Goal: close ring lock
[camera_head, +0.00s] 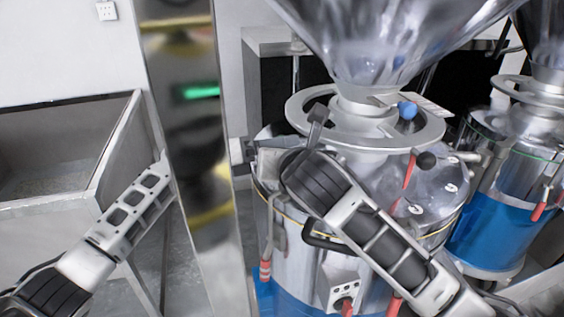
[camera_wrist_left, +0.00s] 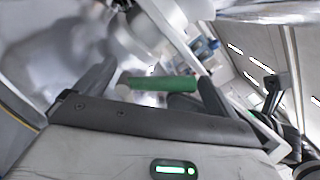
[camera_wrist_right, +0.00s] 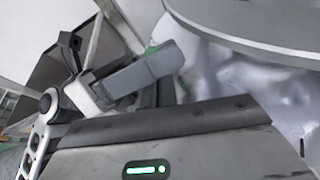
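In the left wrist view a green handle (camera_wrist_left: 162,83) lies across the gap of my left gripper (camera_wrist_left: 155,78), which is open with one finger on each side. I cannot tell whether they touch. In the head view the left arm passes behind a shiny pillar toward the silver drum (camera_head: 300,250), whose rim has a thin yellow line. The handle is hidden there. My right arm covers the drum's front. In the right wrist view my right gripper (camera_wrist_right: 160,92) looks shut, its dark fingers close together near the left gripper, with a little green behind.
A clear hopper (camera_head: 385,45) and round metal flange (camera_head: 425,132) stand above the drum. The shiny pillar (camera_head: 190,130) blocks part of the head view. A grey bin (camera_head: 60,150) stands at left. A second drum with a blue band (camera_head: 485,235) stands at right.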

